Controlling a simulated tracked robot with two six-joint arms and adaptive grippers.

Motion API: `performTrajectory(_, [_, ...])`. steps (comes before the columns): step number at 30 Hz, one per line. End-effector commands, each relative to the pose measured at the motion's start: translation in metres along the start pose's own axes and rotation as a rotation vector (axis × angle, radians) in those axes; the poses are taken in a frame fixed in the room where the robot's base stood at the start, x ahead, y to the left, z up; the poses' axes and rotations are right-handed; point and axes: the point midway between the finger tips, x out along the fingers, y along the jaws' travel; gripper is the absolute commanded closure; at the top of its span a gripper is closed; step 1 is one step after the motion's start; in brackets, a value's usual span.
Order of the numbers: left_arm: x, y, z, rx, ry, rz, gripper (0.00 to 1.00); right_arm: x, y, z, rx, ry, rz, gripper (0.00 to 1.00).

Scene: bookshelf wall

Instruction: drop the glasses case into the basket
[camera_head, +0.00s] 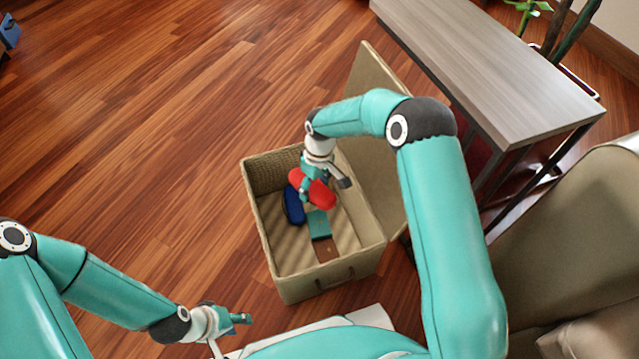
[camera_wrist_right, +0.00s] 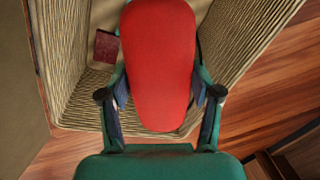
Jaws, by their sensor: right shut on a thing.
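The glasses case, a red rounded oblong (camera_head: 312,188), is held over the open basket (camera_head: 262,230). My right gripper (camera_head: 318,180) is shut on it. In the right wrist view the red case (camera_wrist_right: 158,62) sits between the two fingers of my right gripper (camera_wrist_right: 160,98), with the woven basket walls (camera_wrist_right: 245,50) around and below it. The case hides part of the basket floor. My left gripper (camera_head: 240,318) is low at the left, outside the basket and apart from it; its finger opening is too small to tell.
Inside the basket lie a dark blue item (camera_head: 293,205), a teal item (camera_head: 319,224) and a brown item (camera_head: 326,249). The basket's lid (camera_head: 375,130) stands open behind it. A grey-topped table (camera_head: 490,65) and a beige seat (camera_head: 570,220) are at the right.

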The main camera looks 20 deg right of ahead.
Motion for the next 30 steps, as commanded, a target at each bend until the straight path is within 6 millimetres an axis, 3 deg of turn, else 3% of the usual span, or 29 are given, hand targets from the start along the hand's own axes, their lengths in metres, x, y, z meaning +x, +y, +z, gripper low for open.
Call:
performTrajectory(10, [0.0033,-0.0012,0.0000,0.000,0.000,0.000,0.60,0.0052,0.0013,0.0000,0.001,0.001,0.001,0.73])
performTrajectory(11, [0.0033,-0.0012,0.0000,0.000,0.000,0.000,0.60,0.0052,0.0013,0.0000,0.001,0.001,0.001,0.35])
performTrajectory(16, [0.0034,-0.0012,0.0000,0.000,0.000,0.000,0.60,0.0052,0.0014,0.0002,0.001,0.001,0.001,0.07])
performTrajectory(30, [0.0028,-0.0010,0.0000,0.000,0.000,0.000,0.60,-0.0026,0.0016,-0.0002,0.002,0.002,0.001,0.07])
